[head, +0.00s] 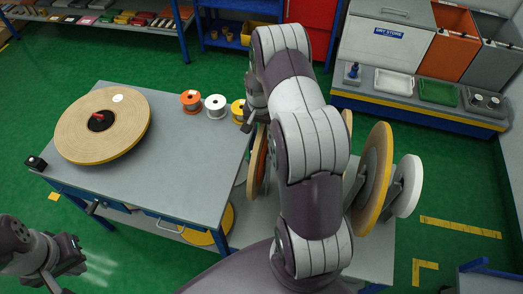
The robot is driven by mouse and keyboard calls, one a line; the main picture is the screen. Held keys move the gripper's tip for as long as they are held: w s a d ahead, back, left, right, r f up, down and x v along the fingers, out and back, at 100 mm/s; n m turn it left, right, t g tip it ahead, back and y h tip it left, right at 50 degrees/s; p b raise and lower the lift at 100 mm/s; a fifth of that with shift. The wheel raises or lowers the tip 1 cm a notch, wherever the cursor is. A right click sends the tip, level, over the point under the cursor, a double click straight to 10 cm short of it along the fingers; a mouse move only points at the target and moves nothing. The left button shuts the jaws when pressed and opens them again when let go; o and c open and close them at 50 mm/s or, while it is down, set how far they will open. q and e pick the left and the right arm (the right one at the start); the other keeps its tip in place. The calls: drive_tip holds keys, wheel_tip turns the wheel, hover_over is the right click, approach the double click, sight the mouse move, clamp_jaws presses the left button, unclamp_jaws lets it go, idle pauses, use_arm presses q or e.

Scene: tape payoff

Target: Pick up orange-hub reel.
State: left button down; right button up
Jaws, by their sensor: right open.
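A larger upright reel with an orange face (258,160) shows partly behind my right arm. My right gripper (249,120) is open above the table's back right corner, close to the yellow small reel (238,111). The arm hides part of the gripper. My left gripper (74,262) is low at the left, in front of the table, apart from the reels; its jaws are unclear.
A big tan tape roll (78,133) lies on the table (180,165). Upright tan reels (373,180) and a white disc (408,186) stand right of my arm. Green floor (45,85) is clear behind.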

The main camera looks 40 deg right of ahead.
drive_tip(key=shift+s+a+f, duration=0.1)
drive_tip(key=shift+s+f, duration=0.05)
drive_tip(key=shift+s, duration=0.3)
drive_tip(key=shift+w+f, duration=0.1)
drive_tip(key=shift+w, duration=0.1)
clamp_jaws()
drive_tip(key=shift+w+r, duration=0.15)
drive_tip(key=shift+r, duration=0.05)
idle(0.7)
